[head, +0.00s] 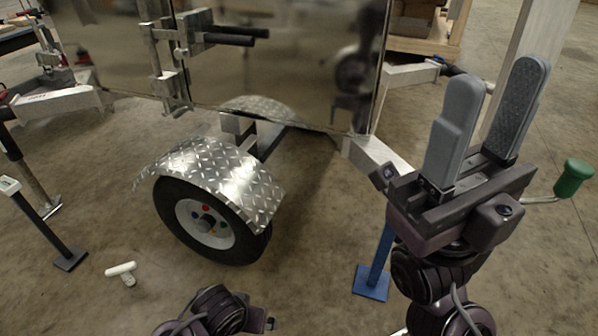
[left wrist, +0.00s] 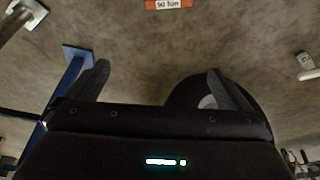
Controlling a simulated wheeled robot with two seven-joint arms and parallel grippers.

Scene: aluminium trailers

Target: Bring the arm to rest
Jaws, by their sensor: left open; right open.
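My right gripper (head: 492,85) stands on the right side of the head view, its two grey padded fingers pointing up and apart with nothing between them. It is in front of the trailer's frame and touches nothing that I can make out. My left arm shows only as dark links (head: 215,312) at the bottom of the head view; its fingers are out of that picture. In the left wrist view my left gripper (left wrist: 158,82) has its two dark fingers wide apart, with bare floor between them and a tyre (left wrist: 200,92) behind the right finger.
A metal trailer has a diamond-plate fender (head: 215,175) over a wheel (head: 205,222). A blue support leg (head: 376,268) and a green-handled crank (head: 573,178) are close to my right arm. A white T-shaped piece (head: 122,271) is on the floor. Open concrete lies at front left.

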